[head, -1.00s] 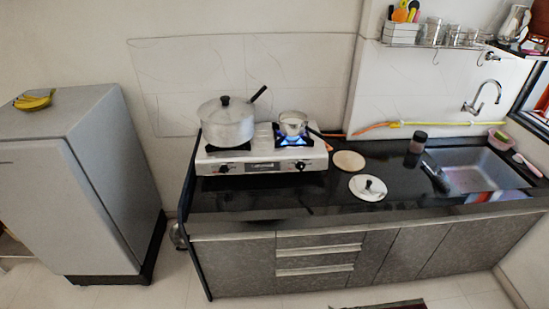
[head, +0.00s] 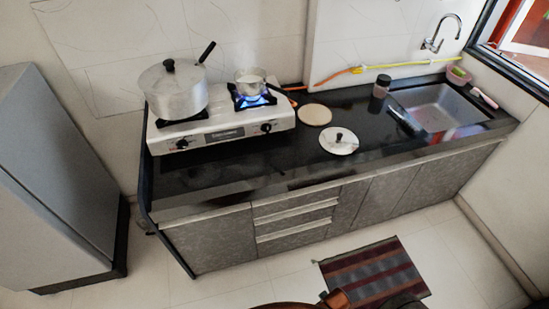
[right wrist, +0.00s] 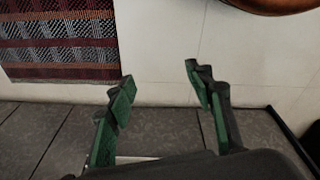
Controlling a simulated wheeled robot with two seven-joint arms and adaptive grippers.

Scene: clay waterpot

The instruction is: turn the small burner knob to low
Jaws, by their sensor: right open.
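The white two-burner stove (head: 228,122) stands on the black counter. Its right, smaller burner is lit with a blue flame (head: 253,99) under a small pan (head: 250,82). The right knob (head: 266,128), dark and round, is on the stove's front face below this burner. The left knob (head: 182,144) is below the burner with the large lidded pot (head: 176,90). The marking on the knobs is too small to read. My right gripper (right wrist: 160,80) shows in the right wrist view, its green-padded fingers apart and empty, far from the stove. My left gripper is not in view.
A striped rug (head: 375,276) lies on the floor before the cabinets; it also shows in the right wrist view (right wrist: 62,42). A brown rounded object (right wrist: 268,5) is near the gripper. A grey fridge (head: 50,180) stands left. A lid (head: 339,141) and a round board (head: 315,115) lie right of the stove.

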